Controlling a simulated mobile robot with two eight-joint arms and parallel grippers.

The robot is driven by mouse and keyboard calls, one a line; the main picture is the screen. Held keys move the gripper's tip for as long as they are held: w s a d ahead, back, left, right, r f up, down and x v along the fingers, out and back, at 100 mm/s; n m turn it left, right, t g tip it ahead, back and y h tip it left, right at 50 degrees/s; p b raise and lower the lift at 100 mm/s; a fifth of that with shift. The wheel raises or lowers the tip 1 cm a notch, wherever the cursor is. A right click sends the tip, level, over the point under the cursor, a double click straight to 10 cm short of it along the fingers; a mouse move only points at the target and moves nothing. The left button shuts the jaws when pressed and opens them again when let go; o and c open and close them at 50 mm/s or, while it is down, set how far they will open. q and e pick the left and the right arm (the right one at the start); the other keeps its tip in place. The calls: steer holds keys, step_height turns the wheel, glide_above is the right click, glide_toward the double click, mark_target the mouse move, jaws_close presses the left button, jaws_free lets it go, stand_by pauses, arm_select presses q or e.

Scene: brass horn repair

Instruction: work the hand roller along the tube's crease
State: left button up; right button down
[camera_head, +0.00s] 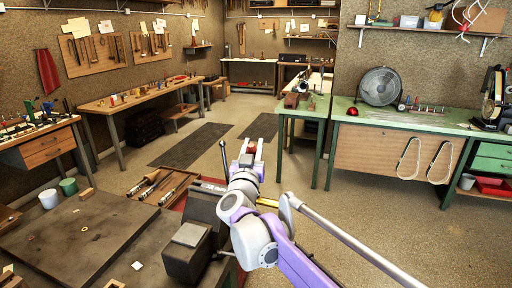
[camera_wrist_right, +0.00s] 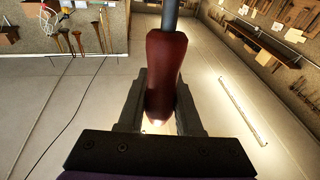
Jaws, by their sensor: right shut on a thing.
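My right gripper (camera_head: 250,148) is in the middle of the head view, raised above the near bench's far right corner. In the right wrist view my right gripper (camera_wrist_right: 160,115) is shut on the dark red handle (camera_wrist_right: 165,70) of a tool, which I take to be the hand roller. Its grey shaft (camera_wrist_right: 170,15) runs out of the top of that view, so the rolling end is hidden. A short brass-coloured piece (camera_head: 266,203) shows beside my right arm; it may be the tube, mostly hidden by the arm. No crease can be made out. My left gripper is not in view.
A dark vise (camera_head: 188,254) stands on the near bench (camera_head: 85,245), close to my right arm. A tool drawer (camera_head: 168,190) lies just beyond. A green bench (camera_head: 430,122) with a round metal fan-like disc (camera_head: 380,86) is at right. The floor (camera_head: 290,185) between is clear.

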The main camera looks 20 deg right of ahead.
steer(key=shift+s+d, duration=0.35)
steer(key=shift+d, duration=0.2)
steer(key=shift+s+d, duration=0.25)
steer(key=shift+d, duration=0.1)
steer(key=shift+r, duration=0.15)
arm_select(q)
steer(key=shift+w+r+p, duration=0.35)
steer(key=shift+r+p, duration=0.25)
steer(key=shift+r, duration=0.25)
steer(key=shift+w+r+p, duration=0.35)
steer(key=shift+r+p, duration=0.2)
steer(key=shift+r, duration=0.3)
arm_select(e)
steer(key=r, duration=0.3)
steer(key=s+r, duration=0.1)
steer(key=r, duration=0.1)
steer(key=shift+a+r, duration=0.35)
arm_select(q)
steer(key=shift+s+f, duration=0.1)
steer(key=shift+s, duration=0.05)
arm_select(e)
steer(key=shift+s+f, duration=0.1)
